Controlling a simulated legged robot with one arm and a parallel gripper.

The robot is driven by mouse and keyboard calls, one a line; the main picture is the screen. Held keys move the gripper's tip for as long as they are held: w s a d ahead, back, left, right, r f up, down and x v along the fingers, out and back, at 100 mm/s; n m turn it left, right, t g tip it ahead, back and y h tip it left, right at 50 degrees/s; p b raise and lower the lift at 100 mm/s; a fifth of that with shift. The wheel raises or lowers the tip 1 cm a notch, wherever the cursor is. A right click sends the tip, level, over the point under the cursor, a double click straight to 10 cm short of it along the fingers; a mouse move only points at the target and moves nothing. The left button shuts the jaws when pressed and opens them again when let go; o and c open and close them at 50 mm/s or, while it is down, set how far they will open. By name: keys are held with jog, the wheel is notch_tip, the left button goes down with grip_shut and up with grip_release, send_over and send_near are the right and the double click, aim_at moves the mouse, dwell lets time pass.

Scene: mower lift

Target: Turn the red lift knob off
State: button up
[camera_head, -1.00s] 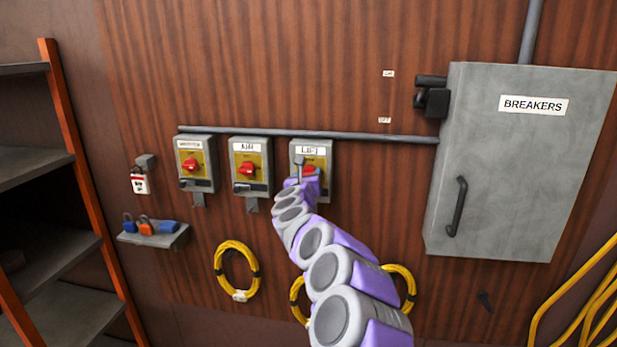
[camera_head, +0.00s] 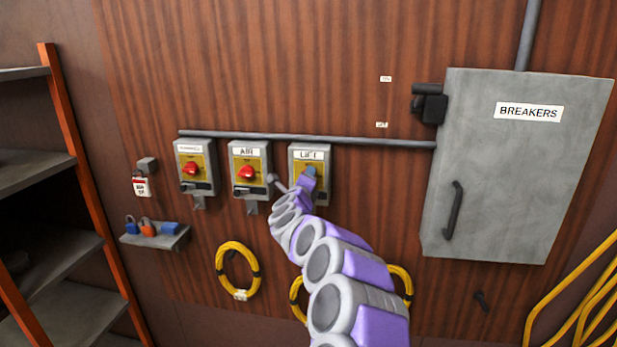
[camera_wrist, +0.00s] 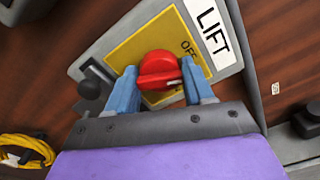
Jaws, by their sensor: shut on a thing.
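The grey LIFT switch box (camera_head: 324,192) is on the wood-panelled wall, right of two like boxes. In the wrist view its red knob (camera_wrist: 158,68) sits on a yellow plate (camera_wrist: 136,40). My gripper (camera_wrist: 160,82) has its two blue fingers on either side of the knob, shut on it. In the head view my gripper (camera_head: 309,173) covers the knob. A black lever (camera_wrist: 92,90) is left of the knob in the wrist view.
The AIR box (camera_head: 249,152) and another box (camera_head: 194,150) with red knobs are to the left. A BREAKERS cabinet (camera_head: 505,200) is at the right. A small shelf (camera_head: 155,240) holds padlocks. Yellow cable coils (camera_head: 238,288) hang below. A conduit (camera_head: 380,142) runs above the boxes.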

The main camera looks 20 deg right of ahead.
jog(key=shift+a+f+n+p, duration=0.15)
jog(key=shift+n+p, duration=0.5)
jog(key=shift+n, duration=0.55)
jog(key=shift+a+f+n+p, duration=0.15)
jog(key=shift+n+p, duration=0.5)
jog(key=shift+n, duration=0.55)
jog(key=shift+f, duration=0.2)
jog(key=o, duration=0.9)
jog(key=shift+a+r, duration=0.1)
jog(key=shift+c, duration=0.2)
jog(key=shift+o, duration=0.6)
jog(key=shift+a+r, duration=0.25)
jog(key=shift+a, duration=0.15)
